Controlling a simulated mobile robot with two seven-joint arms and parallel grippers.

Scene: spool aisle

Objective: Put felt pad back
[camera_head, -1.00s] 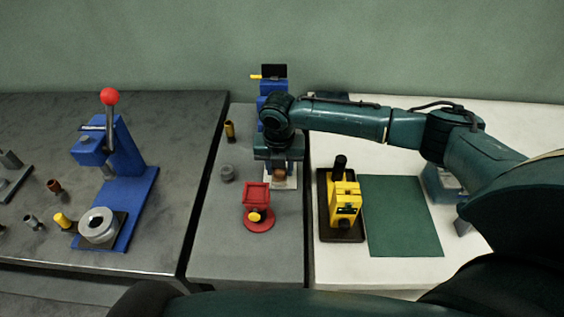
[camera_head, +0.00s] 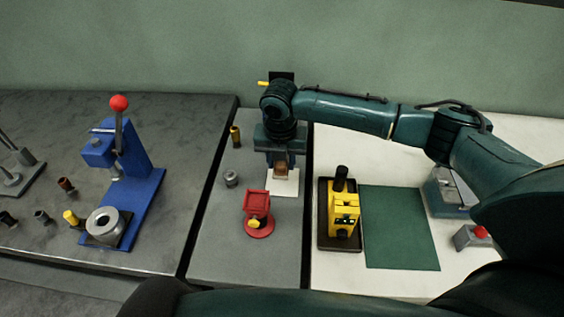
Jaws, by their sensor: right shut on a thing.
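My right gripper (camera_head: 281,173) reaches in from the right over the narrow middle grey table, pointing down. It is shut on a small brownish thing (camera_head: 281,166), which may be the felt pad; the fingers hide much of it. A white square plate (camera_head: 286,188) lies under and just in front of the fingers. I cannot tell whether the held thing touches the plate. My left gripper is not in view.
A red stand (camera_head: 257,214) and a small grey cylinder (camera_head: 231,179) stand near the plate. A yellow device (camera_head: 344,214) on a dark tray and a bare green mat (camera_head: 400,228) are to the right. A blue press (camera_head: 131,187) stands on the left table.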

